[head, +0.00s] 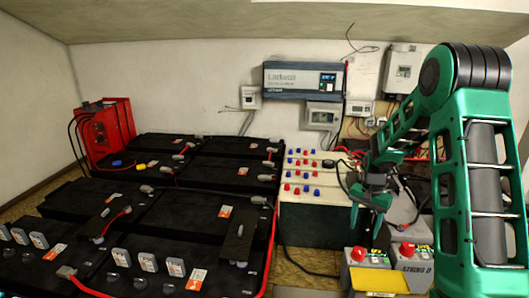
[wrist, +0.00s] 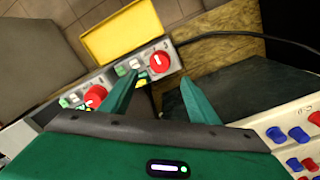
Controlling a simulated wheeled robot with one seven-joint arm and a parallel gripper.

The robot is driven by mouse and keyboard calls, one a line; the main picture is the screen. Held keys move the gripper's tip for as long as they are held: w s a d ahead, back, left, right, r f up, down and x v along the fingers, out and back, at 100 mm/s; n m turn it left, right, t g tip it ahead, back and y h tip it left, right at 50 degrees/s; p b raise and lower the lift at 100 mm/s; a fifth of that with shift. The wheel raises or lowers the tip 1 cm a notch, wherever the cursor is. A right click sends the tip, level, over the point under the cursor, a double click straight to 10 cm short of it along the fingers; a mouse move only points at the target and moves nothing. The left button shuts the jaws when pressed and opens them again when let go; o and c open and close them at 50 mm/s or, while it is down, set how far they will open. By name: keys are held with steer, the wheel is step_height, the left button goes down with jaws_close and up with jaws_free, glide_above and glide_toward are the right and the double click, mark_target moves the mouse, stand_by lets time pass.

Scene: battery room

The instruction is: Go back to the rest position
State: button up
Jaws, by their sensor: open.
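My gripper (head: 371,200) is at the end of my green arm, right of the middle in the head view. It hangs over the right end of the white panel with red and blue knobs. In the wrist view my gripper (wrist: 150,97) has its two green fingers apart with nothing held between them. Past the fingertips are grey boxes with red knobs (wrist: 159,62). In the head view these grey boxes (head: 376,280) stand at the lower right, below and apart from the gripper.
Several black batteries (head: 195,209) fill the left and middle. The knob panel (head: 318,214) stands right of them. A red box (head: 106,130) is at the back left. Wall devices (head: 299,80) and loose cables are behind the arm.

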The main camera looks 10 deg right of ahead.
steer(key=s+r+n, duration=0.2)
steer(key=s+r, duration=1.4)
steer(key=s, duration=0.2)
steer(key=s+a+r, duration=0.1)
steer(key=s+a, duration=0.1)
steer(key=s, duration=0.7)
steer(key=s+a+r+n, duration=0.1)
steer(key=s+a+r, duration=0.1)
steer(key=s, duration=0.7)
steer(key=shift+s+a+n, duration=0.25)
steer(key=shift+s+n, duration=0.05)
steer(key=shift+s, duration=0.1)
steer(key=shift+w+f, duration=0.3)
steer(key=shift+w, duration=0.35)
